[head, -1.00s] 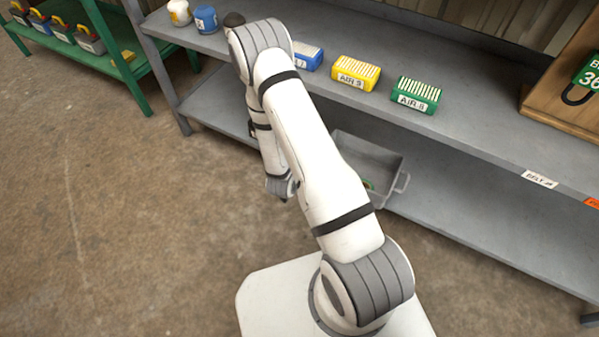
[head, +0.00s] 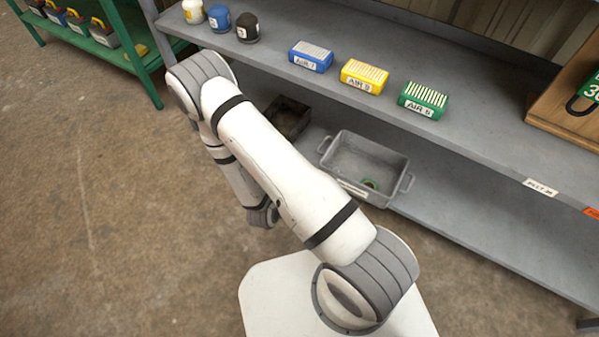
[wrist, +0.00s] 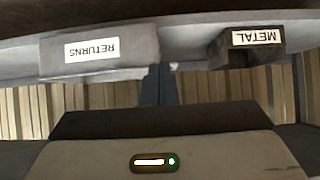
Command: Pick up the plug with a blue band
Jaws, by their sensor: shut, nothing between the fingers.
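I cannot make out a plug with a blue band in either view. A small item with a green ring (head: 371,184) lies in the grey handled tray (head: 347,151) on the lower shelf; it is too small to identify. My gripper (wrist: 160,84) is shut and empty in the wrist view, its fingers pointing toward the shelf. In that view, upside down, stand a grey bin labelled RETURNS (wrist: 134,46) and a dark bin labelled METAL (wrist: 238,54). In the head view the gripper's fingers are hidden by my arm.
The upper grey shelf (head: 480,155) holds blue (head: 311,56), yellow (head: 365,76) and green (head: 424,99) labelled blocks, and white, blue and black-topped pots (head: 248,29). A dark bin (head: 289,118) stands below. A green rack (head: 128,67) is at the left. The floor in front is clear.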

